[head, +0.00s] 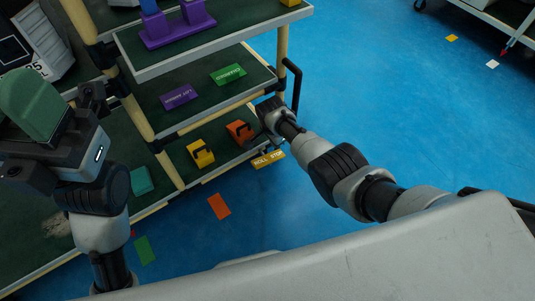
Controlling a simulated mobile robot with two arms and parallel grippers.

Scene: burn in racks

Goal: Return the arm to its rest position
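My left gripper (52,142) is at the left, raised close to the camera. A dark green block (34,103) sits between its fingers and appears held; the contact is partly hidden. My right arm reaches in from the right to the rack. Its gripper (262,138) is at the front right corner of a low shelf, beside an orange block with a dark handle (239,131) and just above the yellow "ROLL STOP" label (268,159). Its fingers are small and dark, so I cannot tell whether they are open or touch the block.
The rack (210,105) has a purple holder (178,28) on its upper shelf. Purple (179,96) and green (228,74) labels lie on the middle one. A yellow block (200,153) and a teal block (141,180) sit lower.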

